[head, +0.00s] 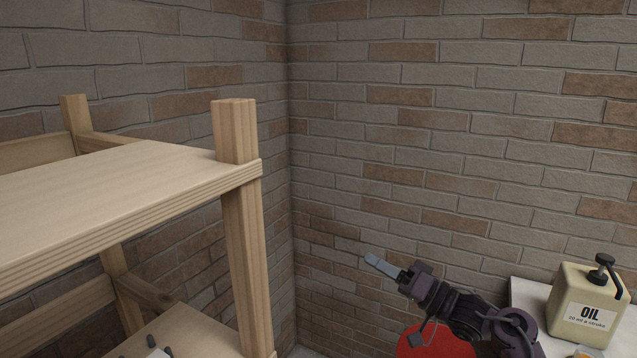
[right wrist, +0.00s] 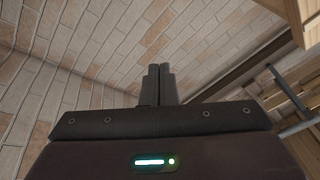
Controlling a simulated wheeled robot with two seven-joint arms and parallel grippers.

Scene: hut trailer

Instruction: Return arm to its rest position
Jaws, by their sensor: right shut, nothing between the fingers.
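My right gripper (head: 385,267) is in the lower right of the head view, in front of the brick wall, with its fingers pointing up and to the left. In the right wrist view its two dark fingers (right wrist: 157,85) stand side by side, closed together, with nothing between them. The right arm comes in from the bottom right, between the wooden shelf and the oil canister, and touches neither as far as I can see. My left gripper is not in view.
A wooden shelf unit (head: 237,215) stands at the left. A beige oil canister (head: 567,308) stands on a light surface (head: 527,293) at the lower right. A red round object (head: 432,343) is partly hidden behind my right arm. Brick walls (head: 400,120) close off the back.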

